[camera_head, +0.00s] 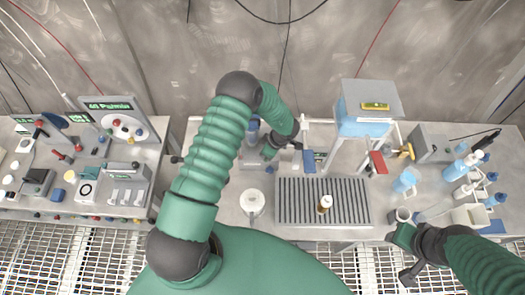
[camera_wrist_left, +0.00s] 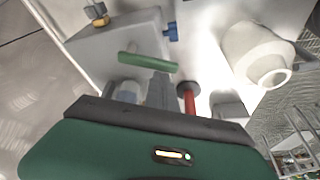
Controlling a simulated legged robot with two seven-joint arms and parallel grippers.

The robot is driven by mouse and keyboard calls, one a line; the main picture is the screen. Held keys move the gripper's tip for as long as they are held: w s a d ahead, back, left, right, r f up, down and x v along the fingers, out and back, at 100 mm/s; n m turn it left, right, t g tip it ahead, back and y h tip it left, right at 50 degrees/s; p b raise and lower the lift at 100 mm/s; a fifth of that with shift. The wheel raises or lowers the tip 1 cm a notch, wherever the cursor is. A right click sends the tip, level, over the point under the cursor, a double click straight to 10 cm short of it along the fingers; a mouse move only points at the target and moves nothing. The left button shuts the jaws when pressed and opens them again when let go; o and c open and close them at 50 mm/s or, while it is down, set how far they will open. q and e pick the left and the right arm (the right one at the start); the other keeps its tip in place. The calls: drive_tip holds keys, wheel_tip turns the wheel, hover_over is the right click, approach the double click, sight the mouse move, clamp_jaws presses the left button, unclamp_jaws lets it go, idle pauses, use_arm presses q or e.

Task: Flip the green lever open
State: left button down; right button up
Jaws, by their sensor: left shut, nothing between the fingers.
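The green lever (camera_wrist_left: 147,62) is a thin green bar in the left wrist view, lying across the pale top of a box-like fixture (camera_wrist_left: 105,45). My left gripper (camera_wrist_left: 160,75) is shut and empty, with its grey fingertips at the near edge of the lever's right half. I cannot tell whether they touch it. In the head view my left gripper (camera_head: 270,151) is low over the bench behind the ribbed tray, and the lever cannot be made out there. My right gripper (camera_head: 404,256) is at the front right bench edge; its jaw opening is unclear.
A blue knob (camera_wrist_left: 172,32) and a red-stemmed part (camera_wrist_left: 188,97) are close to the lever. Several bottles (camera_head: 465,165) crowd the right side.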

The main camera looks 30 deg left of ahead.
use_arm(q)
drive_tip(key=shift+d+f+n+g, duration=0.15)
drive_tip(key=shift+n+g, duration=0.25)
drive_tip(key=shift+n, duration=0.6)
use_arm(e)
drive_tip(key=shift+a+f, duration=0.2)
drive_tip(key=shift+a, duration=0.3)
